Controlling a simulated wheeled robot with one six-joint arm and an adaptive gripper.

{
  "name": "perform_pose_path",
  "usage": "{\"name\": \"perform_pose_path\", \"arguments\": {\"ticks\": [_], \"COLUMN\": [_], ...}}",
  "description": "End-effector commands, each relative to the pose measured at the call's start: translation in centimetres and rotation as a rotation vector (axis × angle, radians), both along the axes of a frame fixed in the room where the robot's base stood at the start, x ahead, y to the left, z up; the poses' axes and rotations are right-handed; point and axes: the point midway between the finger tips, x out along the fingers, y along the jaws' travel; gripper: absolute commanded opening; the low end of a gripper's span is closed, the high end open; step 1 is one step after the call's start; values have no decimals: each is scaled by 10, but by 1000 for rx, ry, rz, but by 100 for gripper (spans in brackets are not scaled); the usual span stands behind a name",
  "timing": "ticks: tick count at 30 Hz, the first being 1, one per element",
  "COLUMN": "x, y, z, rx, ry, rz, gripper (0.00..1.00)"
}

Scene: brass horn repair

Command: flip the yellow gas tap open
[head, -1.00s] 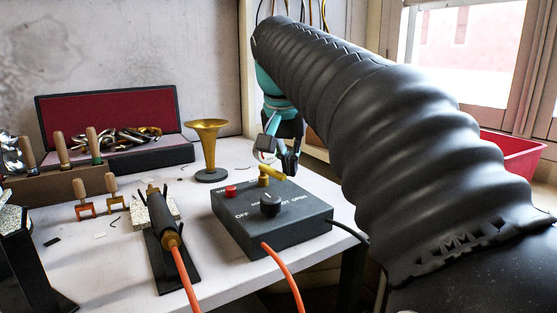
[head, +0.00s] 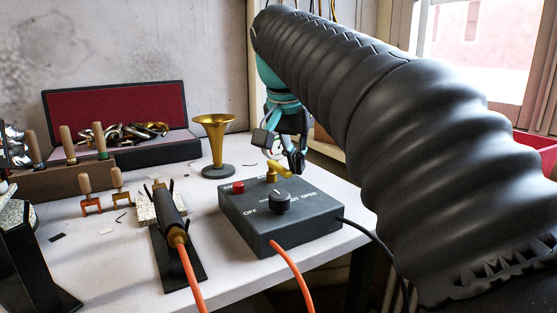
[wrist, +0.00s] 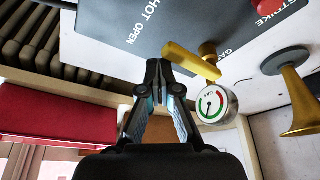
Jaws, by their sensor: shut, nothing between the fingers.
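The yellow gas tap (head: 279,169) is a short lever on a brass post. It stands on the back part of a dark grey control box (head: 262,240). The tap also shows in the wrist view (wrist: 190,62), its lever lying across the post. My gripper (head: 284,160) is just behind and above the tap in the head view. In the wrist view my gripper (wrist: 160,72) has its fingertips together, close beside the free end of the lever, with nothing between them. I cannot tell whether they touch it. The lettering "OPEN" is on the box top.
The box carries a black knob (head: 279,203) and a red button (head: 238,187). A round gas gauge (wrist: 215,103) is by the tap. A brass horn (head: 215,140) stands behind the box. A torch (head: 168,215) with an orange hose rests on a stand to the left.

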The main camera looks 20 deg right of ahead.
Motion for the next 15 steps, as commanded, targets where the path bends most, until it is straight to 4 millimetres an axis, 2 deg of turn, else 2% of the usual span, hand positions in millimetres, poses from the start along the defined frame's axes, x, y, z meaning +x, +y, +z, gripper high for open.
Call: {"name": "perform_pose_path", "arguments": {"ticks": [5, 15], "x": [-2, -2], "y": [8, 18], "z": [5, 54], "rx": [11, 8], "ry": [9, 2], "rz": [12, 1], "gripper": [0, 0]}}
